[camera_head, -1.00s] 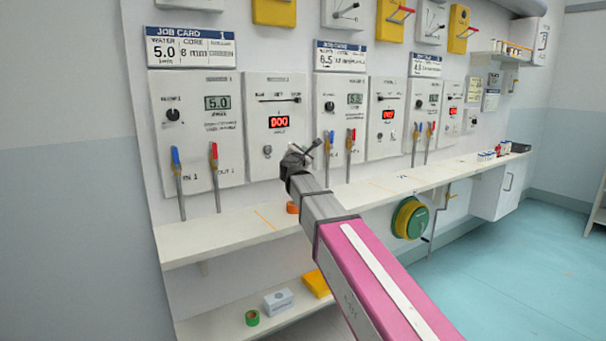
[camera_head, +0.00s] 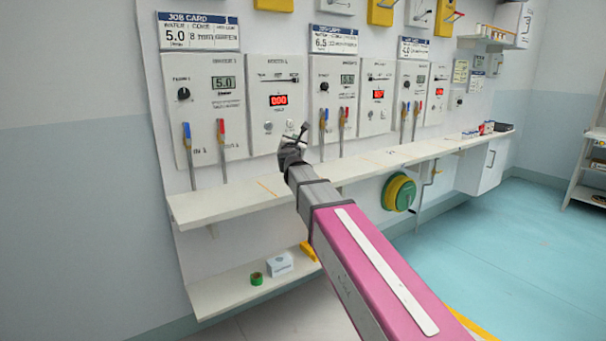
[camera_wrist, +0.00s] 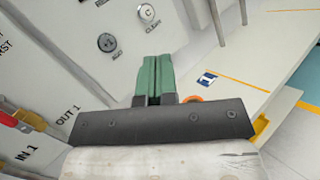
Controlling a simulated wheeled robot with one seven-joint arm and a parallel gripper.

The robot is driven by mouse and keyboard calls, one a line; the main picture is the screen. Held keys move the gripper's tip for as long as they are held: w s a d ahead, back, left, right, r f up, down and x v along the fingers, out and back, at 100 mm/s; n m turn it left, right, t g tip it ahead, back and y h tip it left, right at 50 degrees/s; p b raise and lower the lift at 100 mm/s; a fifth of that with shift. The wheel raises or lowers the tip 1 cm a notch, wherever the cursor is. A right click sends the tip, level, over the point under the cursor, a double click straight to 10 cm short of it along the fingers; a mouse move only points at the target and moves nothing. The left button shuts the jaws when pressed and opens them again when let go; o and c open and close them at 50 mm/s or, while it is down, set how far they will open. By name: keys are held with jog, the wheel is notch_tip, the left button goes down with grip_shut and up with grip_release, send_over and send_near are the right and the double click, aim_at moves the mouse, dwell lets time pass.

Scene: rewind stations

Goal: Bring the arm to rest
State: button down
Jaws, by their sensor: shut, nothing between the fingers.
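My gripper (camera_head: 303,132) is at the end of my outstretched arm, in front of the first station's wall panel (camera_head: 273,130) and above the shelf (camera_head: 240,200). In the wrist view its green fingers (camera_wrist: 153,80) are together with nothing between them. The panel's round knobs (camera_wrist: 107,42) lie beyond the fingers in the wrist view, apart from them. The red-handled lever (camera_head: 221,135) and blue-handled lever (camera_head: 188,140) stand to the left of my gripper.
Further station panels (camera_head: 377,95) run along the wall to the right. A green and yellow reel (camera_head: 399,192) hangs below the shelf. A lower shelf (camera_head: 220,296) holds a green roll (camera_head: 257,279) and a white box (camera_head: 280,264). The blue floor (camera_head: 500,240) at right is clear.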

jog(key=s+d+f+n+g+y, duration=0.2)
jog(key=s+f+n+g, duration=0.15)
jog(key=f+n, duration=0.6)
jog(key=s+d+f+n+g+y, duration=0.2)
jog(key=s+f+n+g+y, duration=0.15)
jog(key=f+n, duration=0.6)
jog(key=s+d+f+n+g+y, duration=0.2)
jog(key=s+d+f+n+g, duration=0.15)
jog(key=f+n, duration=0.6)
jog(key=s+d+f+n+g+h, duration=0.3)
jog(key=s+d+f+n, duration=0.3)
jog(key=s+f, duration=0.3)
jog(key=s+d+f+n+g+h, duration=0.3)
jog(key=s+d+f+n+g, duration=0.3)
jog(key=s+d+f, duration=0.3)
jog(key=s, duration=0.3)
jog(key=shift+s, duration=0.2)
jog(key=shift+a+g, duration=0.15)
jog(key=shift+g, duration=0.1)
